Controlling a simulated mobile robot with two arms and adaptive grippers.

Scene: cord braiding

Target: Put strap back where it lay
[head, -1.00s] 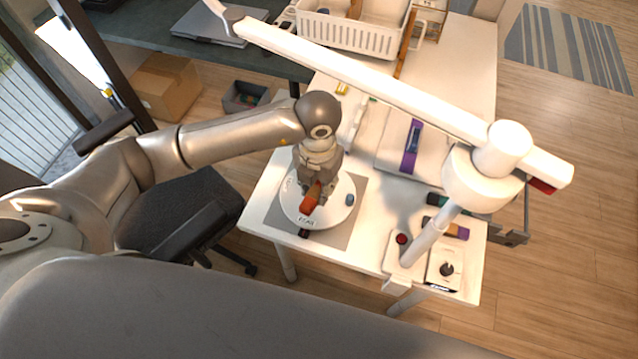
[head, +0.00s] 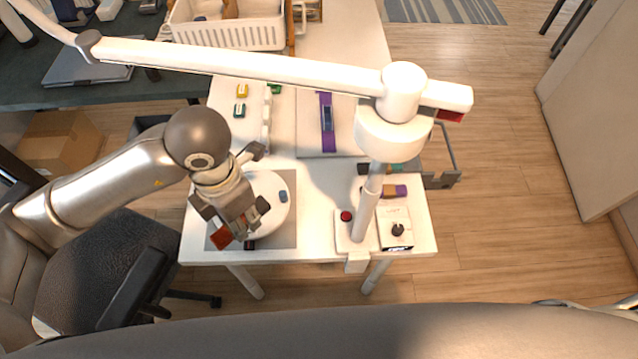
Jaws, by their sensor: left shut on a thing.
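My left gripper (head: 237,224) is shut on a red-orange piece (head: 222,237), which may be the strap; the fingers hide much of it. It is over the left part of the white round disc (head: 277,213), which sits on a grey mat (head: 285,238). I cannot tell how high the piece is above them. A purple strap (head: 326,107) with a dark blue middle lies on a pale board farther back. My right gripper is not in view.
A white lamp arm (head: 240,62) spans above the table, and its post (head: 368,205) stands at right near a red button (head: 346,216). An orange-and-purple piece (head: 390,191) lies beside it. A white basket (head: 228,32) stands at the back. A dark chair (head: 105,255) is at left.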

